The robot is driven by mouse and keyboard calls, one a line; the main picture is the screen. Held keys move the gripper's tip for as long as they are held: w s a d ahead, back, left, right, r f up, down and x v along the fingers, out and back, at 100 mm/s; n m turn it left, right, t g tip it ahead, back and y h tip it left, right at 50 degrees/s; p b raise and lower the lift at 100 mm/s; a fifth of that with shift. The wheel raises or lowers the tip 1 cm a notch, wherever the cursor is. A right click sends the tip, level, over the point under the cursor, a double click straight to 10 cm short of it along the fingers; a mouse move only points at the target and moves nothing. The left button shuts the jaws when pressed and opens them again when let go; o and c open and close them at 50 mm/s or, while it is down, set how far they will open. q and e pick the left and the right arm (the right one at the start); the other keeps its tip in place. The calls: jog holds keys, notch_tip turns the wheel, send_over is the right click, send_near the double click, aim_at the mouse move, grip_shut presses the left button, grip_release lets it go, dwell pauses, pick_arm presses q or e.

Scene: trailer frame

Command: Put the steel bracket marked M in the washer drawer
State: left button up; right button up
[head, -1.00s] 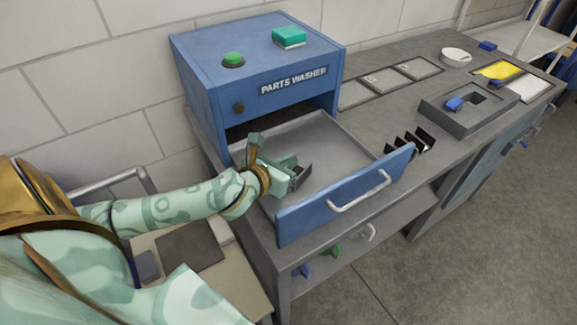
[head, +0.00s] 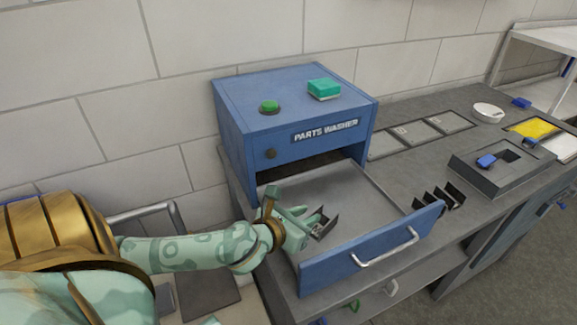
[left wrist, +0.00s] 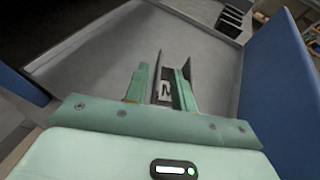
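The washer drawer (head: 350,193) is pulled out of the blue parts washer (head: 240,133). The steel bracket (left wrist: 165,89) shows its M mark in the left wrist view, between my left gripper's fingers (left wrist: 162,84). A gap shows between the left finger and the bracket; the right finger is close to its upright flange. In the head view the bracket (head: 324,226) is low inside the drawer, just beyond my left gripper (head: 303,224), and appears to rest on its floor. The fingers look spread. My right gripper is not in view.
Several dark brackets stand in a row (head: 440,197) on the counter right of the drawer. A grey block with a recess (head: 480,177) holds a blue piece (head: 486,161). A green button (head: 269,106) and a teal box (head: 325,88) are on the washer top.

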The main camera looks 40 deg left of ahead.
pick_arm(q)
jog(key=p+v, duration=0.1)
jog(key=v, duration=0.7)
jog(key=shift+s+p, duration=0.2)
jog(key=shift+p, duration=0.1)
